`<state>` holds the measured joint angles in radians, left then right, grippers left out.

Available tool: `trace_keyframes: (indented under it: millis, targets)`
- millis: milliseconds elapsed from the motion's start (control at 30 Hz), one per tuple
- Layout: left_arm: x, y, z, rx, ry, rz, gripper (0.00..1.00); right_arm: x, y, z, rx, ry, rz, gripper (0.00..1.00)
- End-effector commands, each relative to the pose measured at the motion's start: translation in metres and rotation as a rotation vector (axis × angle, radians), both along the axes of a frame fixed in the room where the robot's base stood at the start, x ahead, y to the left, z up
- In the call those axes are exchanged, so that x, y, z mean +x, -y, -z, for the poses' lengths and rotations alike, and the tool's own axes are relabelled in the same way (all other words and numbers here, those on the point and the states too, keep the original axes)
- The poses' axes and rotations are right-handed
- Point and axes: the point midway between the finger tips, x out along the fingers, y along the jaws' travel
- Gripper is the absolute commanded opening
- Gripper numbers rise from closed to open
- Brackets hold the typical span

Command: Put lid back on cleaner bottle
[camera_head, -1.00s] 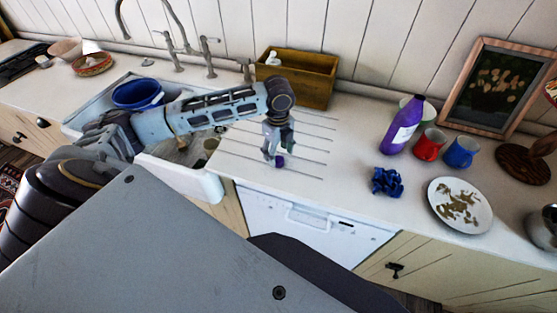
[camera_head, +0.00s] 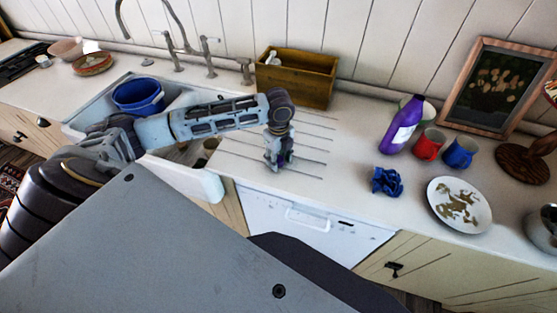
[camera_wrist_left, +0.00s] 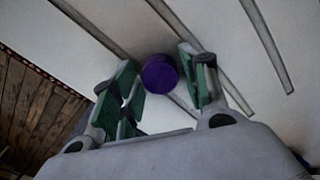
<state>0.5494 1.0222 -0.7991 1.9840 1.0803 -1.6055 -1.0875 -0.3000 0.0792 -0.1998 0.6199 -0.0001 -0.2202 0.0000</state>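The purple lid (camera_wrist_left: 160,74) lies on the white ribbed drainboard in the left wrist view. It sits between the green-padded fingertips of my left gripper (camera_wrist_left: 160,78), with small gaps showing, so the gripper looks open around it. In the head view my left gripper (camera_head: 279,163) points down at the drainboard and hides the lid. The purple cleaner bottle (camera_head: 403,127) stands upright at the right of the counter, well apart from the gripper. My right gripper is not in view.
A red mug (camera_head: 429,145) and a blue mug (camera_head: 461,152) stand beside the bottle. A crumpled blue cloth (camera_head: 387,181) and a dirty plate (camera_head: 433,206) lie in front. A wooden box (camera_head: 310,82) is behind the gripper; the sink with a blue tub (camera_head: 138,94) is left.

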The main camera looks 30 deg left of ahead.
Motion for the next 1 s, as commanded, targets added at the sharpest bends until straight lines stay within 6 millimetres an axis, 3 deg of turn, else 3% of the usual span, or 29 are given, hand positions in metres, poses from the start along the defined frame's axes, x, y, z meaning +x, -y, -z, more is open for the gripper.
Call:
trace_keyframes:
  millis: [100,567,767,1000]
  targets:
    - [0.000,0.000,0.000,0.000,0.000,0.000,0.26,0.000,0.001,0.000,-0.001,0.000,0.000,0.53]
    - [0.000,0.000,-0.003,0.000,0.001,0.000,0.26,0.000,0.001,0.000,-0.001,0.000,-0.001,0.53]
    - [0.001,0.000,-0.018,0.000,0.003,0.000,0.26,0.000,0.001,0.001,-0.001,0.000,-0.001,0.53]
    - [0.001,0.000,-0.052,0.000,0.003,0.000,0.26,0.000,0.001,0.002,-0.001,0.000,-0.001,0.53]
